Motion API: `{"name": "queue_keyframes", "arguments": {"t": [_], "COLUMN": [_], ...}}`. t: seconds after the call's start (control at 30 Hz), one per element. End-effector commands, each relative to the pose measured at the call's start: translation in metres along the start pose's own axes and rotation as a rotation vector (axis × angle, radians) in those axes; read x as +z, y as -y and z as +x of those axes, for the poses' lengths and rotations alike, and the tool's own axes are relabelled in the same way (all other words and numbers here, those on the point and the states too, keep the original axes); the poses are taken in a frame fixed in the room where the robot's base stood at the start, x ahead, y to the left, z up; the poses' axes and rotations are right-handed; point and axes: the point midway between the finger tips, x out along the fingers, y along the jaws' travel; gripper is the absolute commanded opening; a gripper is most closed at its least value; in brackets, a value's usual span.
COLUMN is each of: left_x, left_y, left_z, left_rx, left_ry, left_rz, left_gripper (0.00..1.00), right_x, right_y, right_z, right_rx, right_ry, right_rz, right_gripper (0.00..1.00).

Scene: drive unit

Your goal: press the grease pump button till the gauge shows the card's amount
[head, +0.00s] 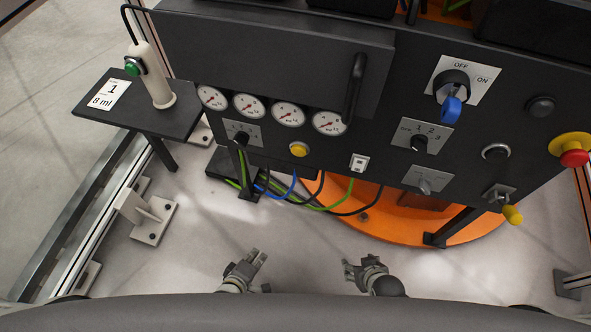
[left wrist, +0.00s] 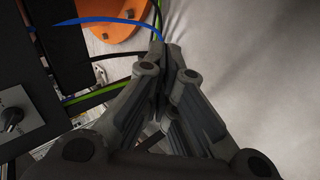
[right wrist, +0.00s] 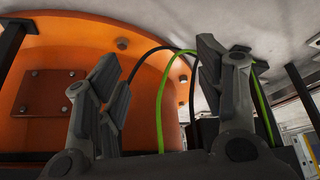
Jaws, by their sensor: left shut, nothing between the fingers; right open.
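The grease pump (head: 152,76) is a white upright cylinder on a small dark shelf at the left of the panel. Its green button (head: 132,66) faces left near the top. The card (head: 108,95) lies on the shelf beside it and reads "1" and "8 ml". Round gauges (head: 248,106) sit in a row on the panel; their readings are too small to tell. My left gripper (head: 260,256) is shut and empty, low in front of the panel and well away from the pump; its closed fingers show in the left wrist view (left wrist: 172,52). My right gripper (head: 347,267) is open and empty.
The black panel holds a yellow button (head: 299,149), a blue-handled OFF/ON switch (head: 451,106), knobs and a red emergency stop (head: 574,157). Cables (head: 315,206) hang below it over an orange base (head: 400,228). Floor between shelf and grippers is mostly clear, with a metal bracket (head: 152,216).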

Motion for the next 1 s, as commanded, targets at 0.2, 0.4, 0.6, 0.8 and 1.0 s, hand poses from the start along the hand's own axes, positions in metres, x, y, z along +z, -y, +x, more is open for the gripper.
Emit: {"name": "queue_keyframes", "arguments": {"t": [0.2, 0.4, 0.6, 0.8, 1.0], "left_x": [0.001, 0.001, 0.001, -0.001, -0.003], "left_y": [-0.057, -0.108, -0.152, -0.185, -0.203], "left_z": [0.022, 0.025, 0.017, 0.003, -0.009], "left_rx": [0.206, 0.380, 0.535, 0.645, 0.694], "left_ry": [0.001, 0.062, 0.177, 0.321, 0.424], "left_rz": [-0.385, -0.750, -1.121, -1.453, -1.652], "left_gripper": [0.00, 0.00, 0.00, 0.00, 0.00], "right_x": [-0.053, -0.097, -0.131, -0.152, -0.162], "right_y": [0.000, 0.000, -0.001, -0.001, -0.001], "right_z": [-0.008, -0.033, -0.068, -0.106, -0.133], "right_rx": [0.001, 0.002, 0.004, 0.005, 0.006], "right_ry": [-0.116, -0.218, -0.319, -0.408, -0.459], "right_rz": [0.002, 0.003, 0.004, 0.005, 0.005], "right_gripper": [0.62, 0.62, 0.62, 0.62, 0.62]}}
